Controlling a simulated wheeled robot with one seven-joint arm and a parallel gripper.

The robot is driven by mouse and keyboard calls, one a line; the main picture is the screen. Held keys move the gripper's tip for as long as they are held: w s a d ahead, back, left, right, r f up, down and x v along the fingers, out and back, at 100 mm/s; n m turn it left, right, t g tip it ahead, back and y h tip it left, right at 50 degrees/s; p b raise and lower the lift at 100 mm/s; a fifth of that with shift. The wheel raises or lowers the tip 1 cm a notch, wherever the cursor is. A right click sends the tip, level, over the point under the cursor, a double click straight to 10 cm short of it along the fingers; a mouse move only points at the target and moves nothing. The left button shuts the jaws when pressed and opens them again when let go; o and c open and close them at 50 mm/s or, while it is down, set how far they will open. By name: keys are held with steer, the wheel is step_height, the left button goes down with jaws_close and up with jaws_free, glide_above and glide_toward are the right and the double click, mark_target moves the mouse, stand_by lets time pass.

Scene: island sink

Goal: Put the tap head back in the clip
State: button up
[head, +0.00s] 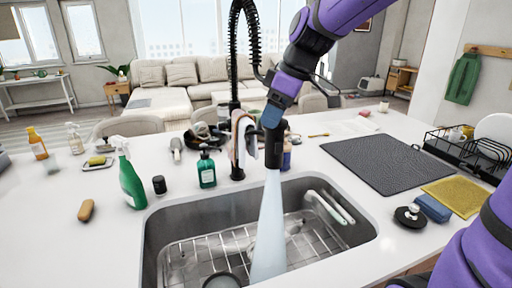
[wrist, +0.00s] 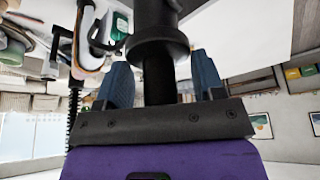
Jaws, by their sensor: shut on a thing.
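My gripper (head: 272,112) is shut on the black tap head (head: 272,150), its blue fingers on either side of it. In the wrist view the tap head (wrist: 158,35) stands between the fingers. It points down, and a wide pale stream of water (head: 268,225) runs from it into the sink (head: 160,235). The black spring hose (head: 234,40) arches up from the tap column (head: 237,172), just left of my gripper. A pink and white cloth (head: 241,138) hangs by the column. I cannot make out the clip; the cloth and gripper cover that area.
The sink holds a wire rack and dishes. A green spray bottle (head: 131,180) and a teal soap bottle (head: 206,169) stand left of the tap. A dark mat (head: 385,162) and dish rack (head: 470,150) lie right. Clutter stands behind the tap.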

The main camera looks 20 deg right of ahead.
steer(key=shift+w+f, duration=1.2)
steer(key=shift+w, duration=1)
steer(key=shift+w+f, duration=1.2)
steer(key=shift+w, duration=1)
steer(key=shift+w+f, duration=1.2)
steer(key=shift+w, duration=1)
steer(key=o, duration=1.3)
steer(key=shift+o, duration=0.2)
